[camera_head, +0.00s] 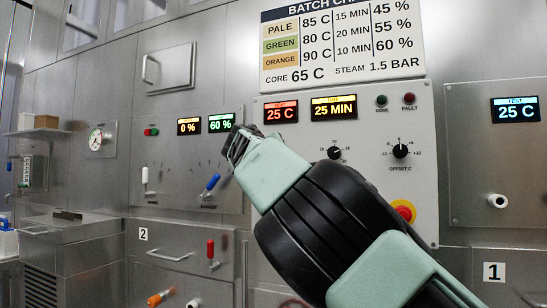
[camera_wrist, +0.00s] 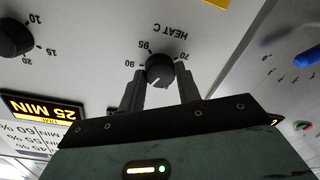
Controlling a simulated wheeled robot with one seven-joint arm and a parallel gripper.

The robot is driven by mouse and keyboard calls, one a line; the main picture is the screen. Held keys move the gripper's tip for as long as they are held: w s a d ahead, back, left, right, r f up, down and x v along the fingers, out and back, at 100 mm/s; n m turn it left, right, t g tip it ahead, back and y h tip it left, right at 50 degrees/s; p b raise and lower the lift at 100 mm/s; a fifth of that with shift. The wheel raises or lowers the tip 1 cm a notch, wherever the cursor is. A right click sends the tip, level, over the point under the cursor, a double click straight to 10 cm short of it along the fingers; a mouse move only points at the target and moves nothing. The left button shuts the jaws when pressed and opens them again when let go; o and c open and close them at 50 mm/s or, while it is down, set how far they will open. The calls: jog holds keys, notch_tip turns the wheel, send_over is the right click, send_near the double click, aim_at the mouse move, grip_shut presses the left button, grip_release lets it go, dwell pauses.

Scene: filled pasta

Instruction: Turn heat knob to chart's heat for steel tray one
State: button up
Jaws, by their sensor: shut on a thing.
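In the wrist view, the black heat knob (camera_wrist: 160,68), marked HEAT C, sits between the two dark fingers of my gripper (camera_wrist: 160,75), which is shut on it. Marks 70, 90 and 95 show around it; I cannot read its pointer surely. In the head view my gripper (camera_head: 238,146) reaches the panel and hides the knob. The red heat display (camera_head: 280,113) reads 25 C. The batch chart (camera_head: 342,45) lists pale 85 C, green 80 C and orange 90 C. The steel tray is not visible; a number 1 label (camera_head: 493,271) is at lower right.
The time display (camera_head: 334,106) reads 25 MIN, with a time knob (camera_head: 334,152) below it. An offset knob (camera_head: 400,150) and a red stop button (camera_head: 404,211) are further right. A blue-handled lever (camera_head: 211,184) is just left of my gripper.

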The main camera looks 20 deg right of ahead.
jog(key=shift+f, duration=0.1)
jog(key=o, duration=1)
jog(key=b+v, duration=0.2)
jog(key=v, duration=1.5)
jog(key=shift+s+a+b, duration=0.15)
jog(key=shift+b, duration=0.2)
